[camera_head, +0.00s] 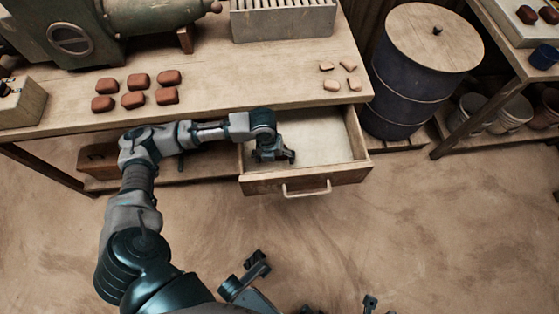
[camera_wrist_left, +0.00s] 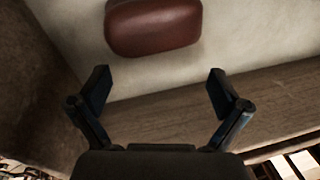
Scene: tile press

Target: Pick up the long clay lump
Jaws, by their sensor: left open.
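A reddish-brown clay lump (camera_wrist_left: 153,26), longer than it is wide with rounded edges, lies on the pale floor of the open drawer (camera_head: 262,183). It shows at the top of the left wrist view, beyond my fingertips and apart from them. In the head view my arm and gripper hide it. My left gripper (camera_head: 274,153) is inside or just above the drawer, open and empty; in the left wrist view its two fingers (camera_wrist_left: 159,84) are spread wide. Dark gripper-like parts at the bottom edge of the head view may be my right gripper; its state is unclear.
Several reddish-brown lumps (camera_head: 136,99) and several small tan pieces (camera_head: 331,85) lie on the bench top (camera_head: 225,85) above the drawer. The drawer front with its handle (camera_head: 306,190) and side walls enclose the gripper. A dark lidded barrel (camera_head: 400,90) stands right of the bench.

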